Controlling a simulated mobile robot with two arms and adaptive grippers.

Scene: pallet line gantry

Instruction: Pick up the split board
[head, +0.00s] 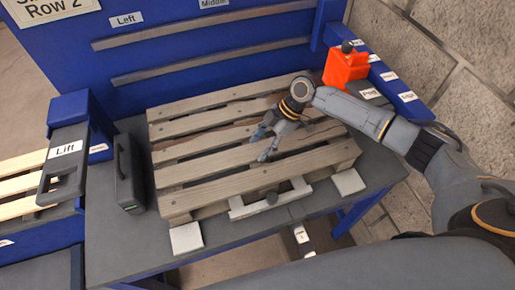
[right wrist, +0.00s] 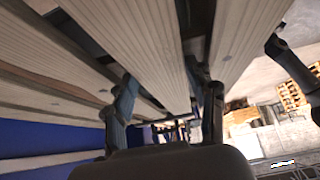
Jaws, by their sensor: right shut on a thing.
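A wooden pallet (head: 210,172) of several weathered slats lies on the grey workbench. In the right wrist view my right gripper (right wrist: 170,92) is shut across the width of this board (right wrist: 150,45). The board appears about level with its neighbours; I cannot tell whether it is lifted. No split can be made out, and the fingers and wrist hide part of it. My left gripper is not in view.
A black case (head: 128,175) stands left of the pallet on the grey bench (head: 115,245). An orange-red container (head: 345,66) is at the back right. A blue panel (head: 150,50) with rails rises behind. White blocks (head: 186,238) sit at the pallet's near corners.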

